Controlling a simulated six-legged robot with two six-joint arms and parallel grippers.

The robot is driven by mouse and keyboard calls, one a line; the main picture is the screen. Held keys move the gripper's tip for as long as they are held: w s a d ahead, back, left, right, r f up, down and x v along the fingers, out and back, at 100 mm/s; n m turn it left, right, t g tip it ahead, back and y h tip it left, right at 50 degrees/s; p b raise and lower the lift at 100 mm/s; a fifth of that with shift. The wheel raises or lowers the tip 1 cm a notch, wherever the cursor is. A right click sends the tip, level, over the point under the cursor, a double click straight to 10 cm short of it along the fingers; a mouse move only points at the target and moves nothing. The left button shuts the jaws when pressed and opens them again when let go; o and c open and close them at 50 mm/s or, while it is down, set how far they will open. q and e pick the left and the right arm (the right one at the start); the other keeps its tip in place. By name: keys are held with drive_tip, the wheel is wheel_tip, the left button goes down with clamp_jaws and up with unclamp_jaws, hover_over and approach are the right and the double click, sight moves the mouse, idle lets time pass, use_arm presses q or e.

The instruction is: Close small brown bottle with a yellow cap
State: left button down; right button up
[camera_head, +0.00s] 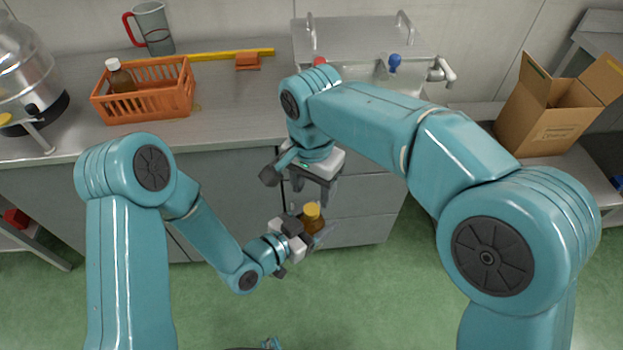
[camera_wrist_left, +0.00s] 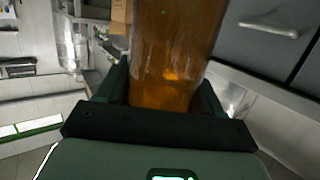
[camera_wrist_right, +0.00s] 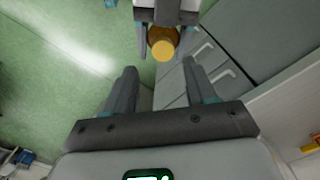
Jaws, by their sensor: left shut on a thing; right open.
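The small brown bottle (camera_head: 314,223) is held upright in front of the counter by my left gripper (camera_head: 307,236), which is shut on it. In the left wrist view the amber bottle body (camera_wrist_left: 172,55) stands between the fingers; its top is out of frame. The yellow cap (camera_head: 312,210) sits on top of the bottle; whether it is tight cannot be told. In the right wrist view the yellow cap (camera_wrist_right: 162,46) shows beyond the fingertips. My right gripper (camera_head: 315,190) is open and empty, pointing down just above the cap. It also shows in its wrist view (camera_wrist_right: 165,85).
An orange basket (camera_head: 143,103) with a white-capped brown bottle (camera_head: 121,78) stands on the counter (camera_head: 225,105). A cardboard box (camera_head: 545,120) stands at right. Drawers (camera_head: 355,220) are close behind the grippers.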

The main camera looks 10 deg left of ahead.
sight(312, 209)
drive_tip(key=n, duration=0.2)
drive_tip(key=shift+r+n, duration=0.3)
drive_tip(key=shift+r, duration=0.05)
drive_tip(key=shift+w+a+r+n, duration=0.1)
drive_tip(key=shift+r+n, duration=0.2)
drive_tip(key=shift+r, duration=0.15)
drive_tip(key=shift+f, duration=0.15)
drive_tip(key=shift+f, duration=3.9)
